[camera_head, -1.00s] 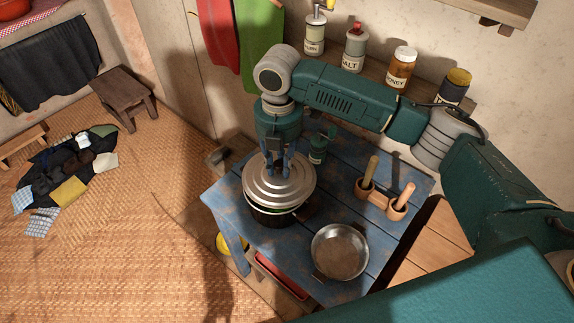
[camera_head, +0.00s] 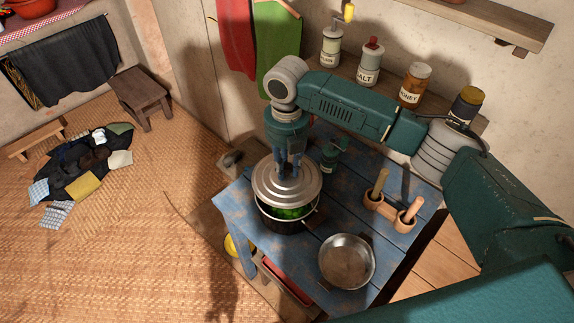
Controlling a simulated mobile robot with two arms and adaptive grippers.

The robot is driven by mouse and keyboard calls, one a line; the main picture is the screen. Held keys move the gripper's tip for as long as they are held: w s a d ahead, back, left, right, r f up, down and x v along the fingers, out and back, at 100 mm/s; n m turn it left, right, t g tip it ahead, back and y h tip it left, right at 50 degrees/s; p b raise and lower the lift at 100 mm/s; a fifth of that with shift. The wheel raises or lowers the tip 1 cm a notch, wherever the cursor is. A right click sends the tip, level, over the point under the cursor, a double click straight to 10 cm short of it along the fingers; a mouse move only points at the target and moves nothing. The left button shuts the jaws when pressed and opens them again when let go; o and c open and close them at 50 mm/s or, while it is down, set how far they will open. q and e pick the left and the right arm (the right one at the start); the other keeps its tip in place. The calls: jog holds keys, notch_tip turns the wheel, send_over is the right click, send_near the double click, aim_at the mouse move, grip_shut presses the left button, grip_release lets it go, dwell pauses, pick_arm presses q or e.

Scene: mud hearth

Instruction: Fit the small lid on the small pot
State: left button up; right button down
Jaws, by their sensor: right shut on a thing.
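The small lid (camera_head: 267,184) is a round silver metal lid with stepped rings. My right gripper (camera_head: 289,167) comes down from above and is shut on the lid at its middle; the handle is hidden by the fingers. The small pot (camera_head: 282,225) is dark and stands on the blue table, with green contents showing inside. The lid is above the pot, set toward its far side, leaving the near part of the opening uncovered. Whether the lid touches the far rim cannot be told. My left gripper is not in view.
A green container (camera_head: 330,157) stands behind the lid. Jars line the shelf by the wall, near my arm.

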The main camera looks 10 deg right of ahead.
aim_at(287, 177)
jog(key=shift+r, duration=0.1)
jog(key=shift+f+b, duration=0.6)
jog(key=shift+f, duration=2.75)
jog(key=c, duration=1.4)
grip_release()
jog(key=shift+r, duration=0.1)
